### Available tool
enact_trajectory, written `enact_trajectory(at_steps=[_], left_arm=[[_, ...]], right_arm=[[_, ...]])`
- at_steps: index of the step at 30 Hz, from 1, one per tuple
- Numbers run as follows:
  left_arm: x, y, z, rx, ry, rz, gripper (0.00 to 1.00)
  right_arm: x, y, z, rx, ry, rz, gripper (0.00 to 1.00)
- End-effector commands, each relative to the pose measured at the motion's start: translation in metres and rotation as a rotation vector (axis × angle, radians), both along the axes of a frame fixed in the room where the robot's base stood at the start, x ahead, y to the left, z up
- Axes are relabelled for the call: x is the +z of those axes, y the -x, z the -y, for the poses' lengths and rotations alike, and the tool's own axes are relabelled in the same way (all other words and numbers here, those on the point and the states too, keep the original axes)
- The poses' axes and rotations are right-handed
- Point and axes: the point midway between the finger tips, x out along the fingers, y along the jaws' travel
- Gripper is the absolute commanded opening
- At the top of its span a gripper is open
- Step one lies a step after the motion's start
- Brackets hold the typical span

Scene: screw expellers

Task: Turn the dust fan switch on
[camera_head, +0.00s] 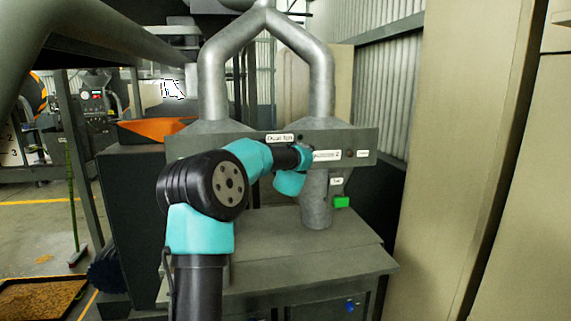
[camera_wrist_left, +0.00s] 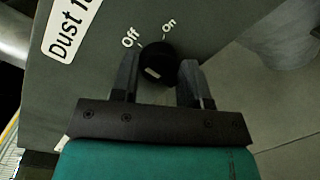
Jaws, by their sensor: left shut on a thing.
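The dust fan switch is a round black knob (camera_wrist_left: 160,58) on a grey panel (camera_head: 225,145). In the left wrist view, "Off" is printed to its upper left and "On" above it to the right. A white mark shows on the knob's lower side; which label the knob points to I cannot tell. A white "Dust fan" label (camera_head: 281,138) is on the panel. My left gripper (camera_wrist_left: 158,78) is shut on the knob, one finger on each side. In the head view the gripper (camera_head: 304,157) is at the panel and hides the knob. My right gripper is in neither view.
Metal pipes (camera_head: 320,85) rise behind the panel. Below it are a grey ledge (camera_head: 345,235) and a green button (camera_head: 342,202) on the right. An orange tray (camera_head: 150,130) is at the left. A beige wall (camera_head: 465,160) closes the right side.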

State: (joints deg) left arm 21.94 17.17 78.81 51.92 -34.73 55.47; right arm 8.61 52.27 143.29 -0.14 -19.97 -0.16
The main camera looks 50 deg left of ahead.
Motion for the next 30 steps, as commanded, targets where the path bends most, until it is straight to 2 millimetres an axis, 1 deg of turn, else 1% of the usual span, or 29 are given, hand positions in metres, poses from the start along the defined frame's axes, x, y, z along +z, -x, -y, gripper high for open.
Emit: enact_trajectory(at_steps=[5,11,30], left_arm=[[0.0015,0.0003,-0.0004,0.001,-0.033,-0.05,0.18],[0.0021,0.0001,-0.0005,0.001,-0.098,-0.156,0.18],[0.0027,-0.0008,0.0002,0.001,-0.398,-0.654,0.18]], right_arm=[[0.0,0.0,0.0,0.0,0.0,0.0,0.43],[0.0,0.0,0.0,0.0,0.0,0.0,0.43],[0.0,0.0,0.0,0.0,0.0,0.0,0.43]])
